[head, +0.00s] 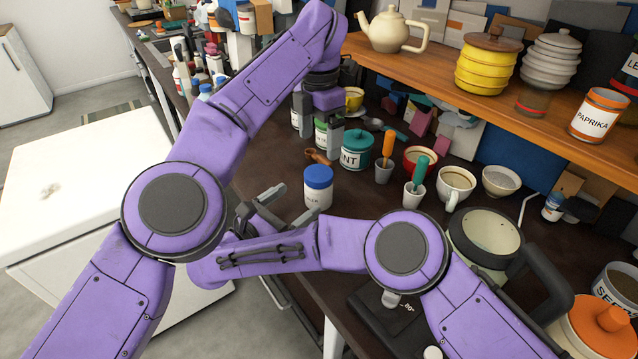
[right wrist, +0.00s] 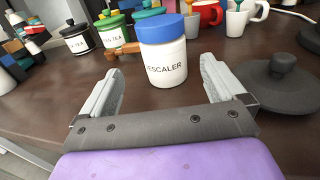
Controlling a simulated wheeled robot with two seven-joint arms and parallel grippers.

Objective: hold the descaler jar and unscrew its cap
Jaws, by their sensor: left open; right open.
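The descaler jar (head: 318,195) is white with a blue cap (head: 318,176) and stands upright on the dark counter near its front edge. In the head view the right gripper (head: 262,205) is left of the jar. My left gripper (head: 318,132) is open above and behind the jar, pointing down over the canisters.
A teal-lidded canister (head: 356,150), cups with an orange and a teal handle, and a red mug (head: 420,160) stand behind the jar. A dark round lid (right wrist: 277,85) lies right of the right gripper. A wooden shelf (head: 440,75) with pots overhangs the counter.

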